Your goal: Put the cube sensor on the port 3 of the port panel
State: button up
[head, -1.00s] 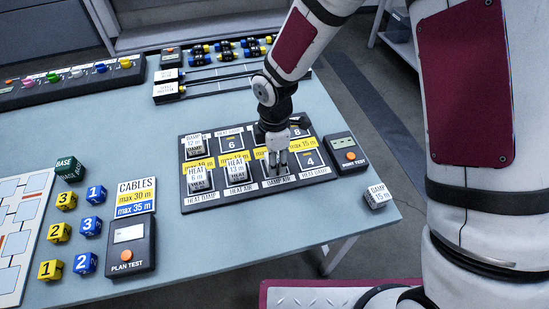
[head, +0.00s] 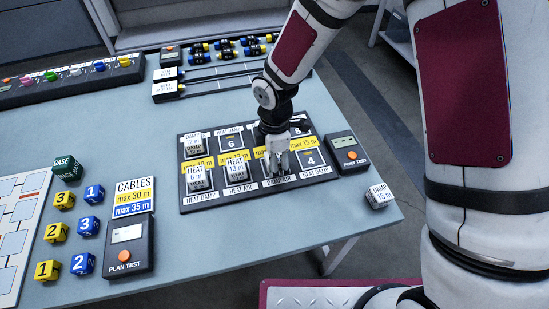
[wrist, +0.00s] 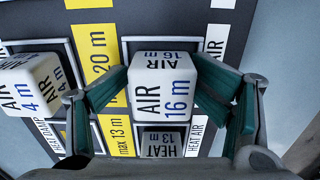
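The cube sensor (wrist: 163,92), a white cube marked AIR 16 m, lies between the fingers of my gripper (wrist: 162,75) in the wrist view. The green finger pads meet its two sides. In the head view my gripper (head: 278,172) points down over the front row of the port panel (head: 225,199), at the third place from the left, and largely hides the cube. The cube is upright, at or just over that port; I cannot tell if it touches the bottom. The port's number is hidden.
A HEAT 13 m cube (head: 236,173) sits directly left, and an AIR 4 m cube (wrist: 30,85) is near in the wrist view. Empty port 4 (head: 311,160) is right. The port test box (head: 347,152) and a DAMP 15 m cube (head: 379,195) stand farther right.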

jog(key=shift+s+d, duration=0.1)
jog(key=shift+s, duration=0.15)
notch_tip(320, 180, up, 14)
jog(key=p, duration=0.1)
jog(key=shift+w+f+p, duration=0.15)
jog(key=shift+f+p, duration=0.1)
jog(key=shift+p, duration=0.1)
jog(key=s+d+r+m+t+h, duration=0.1)
jog(key=s+d+r+m, duration=0.35)
jog(key=d+r, duration=0.25)
jog(key=s+d+r+m+t, duration=0.1)
jog(key=s+d+r+m, duration=0.3)
jog(key=d+r+m, duration=0.25)
jog(key=s+d+r+m, duration=0.2)
jog(key=s+d+m, duration=0.1)
jog(key=s+m, duration=0.2)
jog(key=s+d+r+m+t+y, duration=0.1)
jog(key=s+d+r+m, duration=0.1)
jog(key=s+m, duration=0.3)
jog(key=s+d, duration=0.1)
jog(key=s, duration=0.3)
jog(key=shift+d+t, duration=0.3)
jog(key=shift+r, duration=0.1)
